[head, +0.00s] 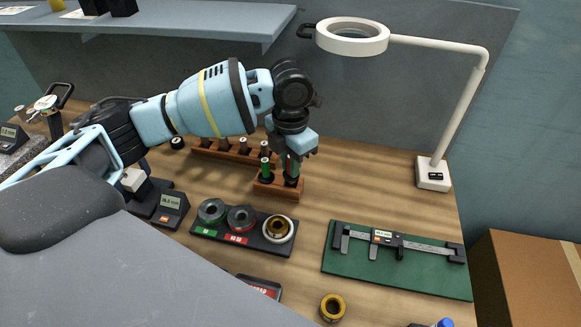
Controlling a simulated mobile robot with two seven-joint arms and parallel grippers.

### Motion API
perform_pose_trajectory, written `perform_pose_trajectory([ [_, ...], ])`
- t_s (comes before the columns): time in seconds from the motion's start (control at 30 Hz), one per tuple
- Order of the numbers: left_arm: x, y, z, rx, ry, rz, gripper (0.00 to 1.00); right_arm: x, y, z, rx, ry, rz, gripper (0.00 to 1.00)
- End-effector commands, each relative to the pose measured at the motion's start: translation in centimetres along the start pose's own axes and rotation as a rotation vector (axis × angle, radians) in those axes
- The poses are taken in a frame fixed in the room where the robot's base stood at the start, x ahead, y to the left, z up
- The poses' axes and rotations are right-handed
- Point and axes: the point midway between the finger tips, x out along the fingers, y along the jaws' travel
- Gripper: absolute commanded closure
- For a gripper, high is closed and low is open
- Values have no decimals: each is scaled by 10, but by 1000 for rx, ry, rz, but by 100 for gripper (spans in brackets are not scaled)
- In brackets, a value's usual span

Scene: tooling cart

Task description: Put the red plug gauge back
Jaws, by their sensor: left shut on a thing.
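My left gripper (291,178) points down over the right part of a small wooden block (278,190). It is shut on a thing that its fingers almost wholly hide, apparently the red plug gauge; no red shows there. The fingertips are at or just above the block's top; I cannot tell whether the held thing is seated in a hole. A green plug gauge (265,168) stands upright in the same block, just left of the fingers. My right gripper is not in view.
A longer wooden rack (212,150) with several upright pins stands behind. In front lies a dark tray (247,245) of ring gauges. A caliper (400,244) lies on a green mat (365,268). A lamp (433,175) stands at the right. Bare wood lies between block and lamp.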

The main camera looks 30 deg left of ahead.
Motion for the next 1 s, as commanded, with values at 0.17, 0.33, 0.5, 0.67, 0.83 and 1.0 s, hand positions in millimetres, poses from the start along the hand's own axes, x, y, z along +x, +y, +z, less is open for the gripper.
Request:
perform_pose_trajectory([
  [0.17,17,0,0,0,-4,0,100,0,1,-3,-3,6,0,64],
  [0.33,17,0,0,0,-4,0,100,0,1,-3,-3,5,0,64],
  [0.5,21,0,0,-1,-3,0,100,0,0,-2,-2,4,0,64],
  [0.67,25,0,0,-1,-3,1,100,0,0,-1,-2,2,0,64],
  [0.83,26,0,0,-1,-3,1,71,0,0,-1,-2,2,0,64],
  [1.0,26,0,0,-1,-3,0,63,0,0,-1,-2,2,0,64],
])
